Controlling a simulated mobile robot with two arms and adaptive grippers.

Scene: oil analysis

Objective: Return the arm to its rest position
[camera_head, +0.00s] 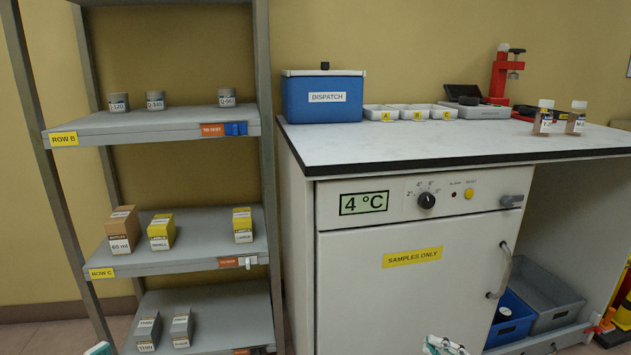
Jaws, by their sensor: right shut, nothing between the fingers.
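My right gripper (444,346) shows at the bottom edge, in front of the white cabinet door, shut with nothing in it. Only its white and teal upper part is in the frame. A small white and teal part of my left gripper (98,349) shows at the bottom left, before the lower shelf; its fingers cannot be made out. Both are low and apart from the shelves and the worktop. The rest of both arms is out of the frame.
The white cabinet (400,285) reads 4 °C; its door is shut. On the worktop (400,146) stand a blue dispatch box (322,100), white trays (415,112) and two bottles (544,120). A grey shelf rack (190,128) holds jars and boxes. A blue bin (510,322) sits lower right.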

